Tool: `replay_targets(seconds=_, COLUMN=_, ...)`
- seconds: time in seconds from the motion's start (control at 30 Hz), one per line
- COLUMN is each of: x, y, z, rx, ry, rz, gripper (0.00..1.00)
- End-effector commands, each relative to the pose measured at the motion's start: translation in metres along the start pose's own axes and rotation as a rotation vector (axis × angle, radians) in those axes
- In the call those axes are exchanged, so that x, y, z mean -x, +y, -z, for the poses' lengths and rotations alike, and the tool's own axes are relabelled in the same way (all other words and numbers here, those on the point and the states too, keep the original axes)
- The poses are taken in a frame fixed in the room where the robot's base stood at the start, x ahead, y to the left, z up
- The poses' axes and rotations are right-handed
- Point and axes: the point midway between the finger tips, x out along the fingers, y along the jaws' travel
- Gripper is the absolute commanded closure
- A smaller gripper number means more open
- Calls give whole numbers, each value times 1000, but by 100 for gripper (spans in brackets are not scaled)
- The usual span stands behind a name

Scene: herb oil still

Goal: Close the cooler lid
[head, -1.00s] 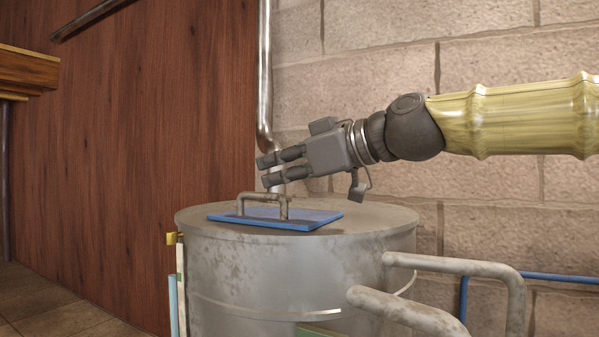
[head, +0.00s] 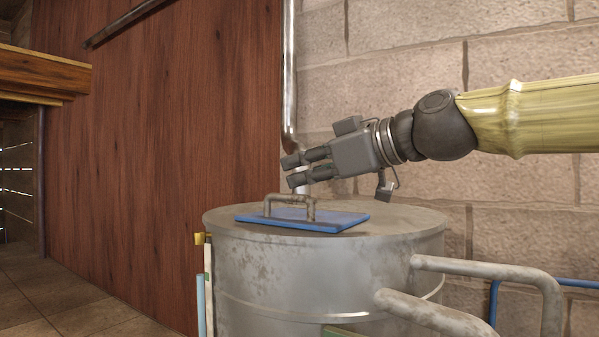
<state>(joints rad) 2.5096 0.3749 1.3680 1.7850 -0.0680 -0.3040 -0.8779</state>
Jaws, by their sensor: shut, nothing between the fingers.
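The cooler (head: 330,268) is a grey, stained metal drum in the lower middle of the head view. Its lid, a flat blue plate (head: 345,221), lies flat on the drum's top. A grey-brown bar handle (head: 290,198) stands up from the plate. My gripper (head: 293,171) is a little above the handle, with its fingers pointing left. It is shut with nothing in it and appears apart from the handle. Whether an opening shows under the plate is hidden.
Two thick pipes (head: 490,268) stick out from the drum's right side. A thin blue pipe (head: 570,283) runs along the block wall (head: 520,200) behind. A vertical metal pipe (head: 289,80) stands behind the drum. A wooden panel (head: 150,150) fills the left, with tiled floor (head: 60,300) below.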

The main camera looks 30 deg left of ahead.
Motion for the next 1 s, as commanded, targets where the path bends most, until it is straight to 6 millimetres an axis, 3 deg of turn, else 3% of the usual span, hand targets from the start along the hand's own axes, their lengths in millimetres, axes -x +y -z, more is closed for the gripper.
replay_targets(seconds=0.2, x=12, y=5, z=34, rx=1, ry=0, rz=-5, gripper=100)
replay_targets(seconds=0.27, x=22, y=5, z=26, rx=0, ry=1, rz=-6, gripper=100)
replay_targets(seconds=0.7, x=91, y=4, z=27, rx=1, ry=1, rz=-4, gripper=100)
replay_targets(seconds=1.0, x=108, y=4, z=26, rx=0, ry=-1, rz=-4, gripper=100)
